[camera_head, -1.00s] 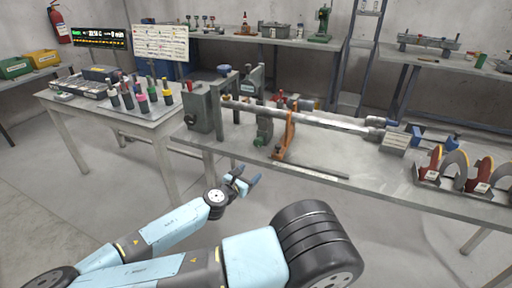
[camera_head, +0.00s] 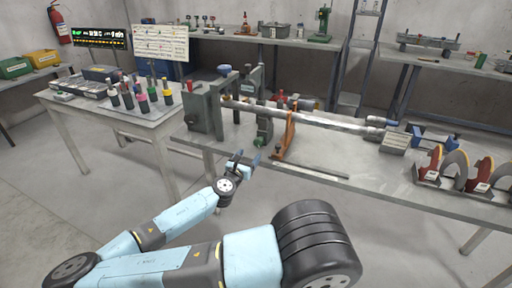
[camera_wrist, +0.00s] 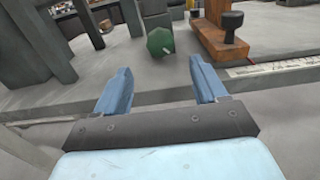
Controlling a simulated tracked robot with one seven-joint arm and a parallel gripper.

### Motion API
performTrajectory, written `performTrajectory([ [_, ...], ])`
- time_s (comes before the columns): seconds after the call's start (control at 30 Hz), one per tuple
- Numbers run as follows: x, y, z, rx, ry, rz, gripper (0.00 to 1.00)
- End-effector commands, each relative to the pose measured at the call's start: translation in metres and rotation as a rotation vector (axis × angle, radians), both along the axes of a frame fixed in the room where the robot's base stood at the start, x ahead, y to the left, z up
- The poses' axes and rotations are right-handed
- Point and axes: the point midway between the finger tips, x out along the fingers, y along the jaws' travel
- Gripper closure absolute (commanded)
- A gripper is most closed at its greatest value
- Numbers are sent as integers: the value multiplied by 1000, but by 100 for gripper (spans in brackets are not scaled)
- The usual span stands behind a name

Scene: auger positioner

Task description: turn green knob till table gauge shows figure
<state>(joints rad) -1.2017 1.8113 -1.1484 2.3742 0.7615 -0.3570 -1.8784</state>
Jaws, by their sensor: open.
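The green knob (camera_wrist: 160,41) shows in the wrist view, at the foot of a grey-green stand, ahead of and between my blue fingertips. In the head view the green knob (camera_head: 260,142) is low on the stand at the bench's front side. My gripper (camera_head: 243,160) is open and empty, in front of the bench edge and left of the knob; its two fingers also show in the wrist view (camera_wrist: 158,80), apart from the knob. A ruled scale strip (camera_wrist: 285,67) lies on the bench at right. I cannot read a figure on it.
An orange bracket (camera_head: 286,136) stands just right of the knob, also in the wrist view (camera_wrist: 214,42). A grey housing (camera_head: 203,110) is to the left. A long shaft (camera_head: 310,117) runs above. The bench's front edge lies below the fingers.

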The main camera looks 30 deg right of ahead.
Motion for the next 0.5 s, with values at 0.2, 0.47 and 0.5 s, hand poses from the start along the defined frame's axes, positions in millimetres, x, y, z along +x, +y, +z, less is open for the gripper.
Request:
performTrajectory([
  [0.2, 16, -22, 0, 1, 0, -4, 29],
  [0.47, 35, -45, -1, 2, 0, -2, 29],
  [0.5, 37, -49, -1, 2, 0, -2, 29],
])
